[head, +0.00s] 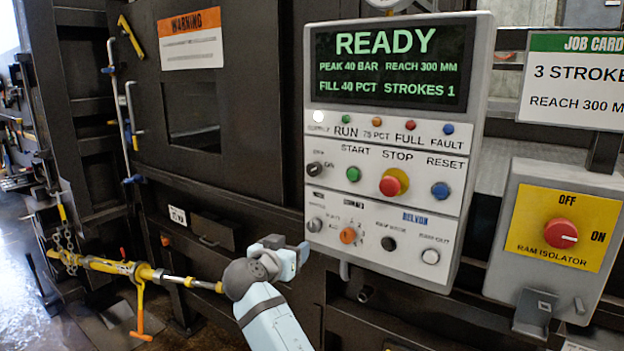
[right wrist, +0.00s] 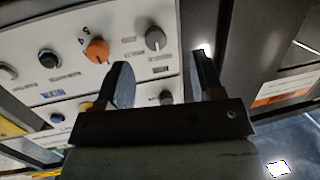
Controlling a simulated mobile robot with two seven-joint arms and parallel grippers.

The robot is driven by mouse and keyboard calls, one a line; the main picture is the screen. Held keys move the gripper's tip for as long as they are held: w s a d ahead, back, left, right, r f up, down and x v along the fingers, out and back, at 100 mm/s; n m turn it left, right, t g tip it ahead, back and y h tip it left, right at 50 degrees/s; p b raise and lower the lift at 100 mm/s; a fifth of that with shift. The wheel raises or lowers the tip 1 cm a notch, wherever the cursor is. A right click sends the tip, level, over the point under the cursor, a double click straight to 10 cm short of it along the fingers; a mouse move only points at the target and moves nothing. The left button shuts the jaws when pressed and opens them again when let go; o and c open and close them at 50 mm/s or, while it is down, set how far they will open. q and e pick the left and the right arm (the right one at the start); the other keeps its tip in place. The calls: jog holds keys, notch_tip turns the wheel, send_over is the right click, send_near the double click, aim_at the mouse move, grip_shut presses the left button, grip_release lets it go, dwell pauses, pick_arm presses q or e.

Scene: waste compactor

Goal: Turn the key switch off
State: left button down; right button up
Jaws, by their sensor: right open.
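The control panel (head: 384,215) has a small dark round switch (head: 314,170) at the left of its button row, beside tiny labels that look like OFF and ON. I take it for the key switch; its exact setting is too small to tell. In the right wrist view this switch (right wrist: 166,97) shows partly, between the fingers and above the gripper body. My right gripper (head: 290,248) is open and empty, below and left of the switch, near the panel's lower left edge. In the wrist view its fingers (right wrist: 162,62) stand apart with nothing between them. My left gripper is not in view.
A grey knob (head: 314,225) and an orange knob (head: 347,235) sit below the switch. A green START button (head: 353,174) and red STOP button (head: 394,182) are to its right. A red ram isolator (head: 561,233) is farther right. A yellow rod (head: 110,266) runs at left.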

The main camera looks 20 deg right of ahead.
aim_at(311, 170)
jog(key=s+a+r+m+g+h, duration=0.1)
jog(key=a+r+m+h, duration=0.15)
jog(key=r, duration=0.55)
jog(key=a+r+m+h, duration=0.1)
jog(key=r+m+h, duration=0.15)
jog(key=r, duration=0.55)
jog(key=shift+m+y, duration=0.4)
jog(key=shift+y, duration=0.1)
jog(key=p+x, duration=0.1)
jog(key=x, duration=0.3)
jog(key=p+x, duration=0.2)
jog(key=x, duration=0.2)
jog(key=p+x, duration=0.1)
jog(key=x, duration=0.4)
jog(key=shift+s+f, duration=0.1)
jog(key=shift+f, duration=0.2)
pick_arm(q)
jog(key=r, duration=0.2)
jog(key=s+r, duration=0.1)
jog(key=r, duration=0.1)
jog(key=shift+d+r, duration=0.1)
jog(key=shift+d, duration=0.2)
pick_arm(e)
jog(key=shift+w+d+f, duration=0.1)
jog(key=shift+w+d, duration=0.15)
jog(key=shift+d, duration=0.15)
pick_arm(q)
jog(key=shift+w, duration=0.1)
pick_arm(e)
jog(key=c, duration=0.9)
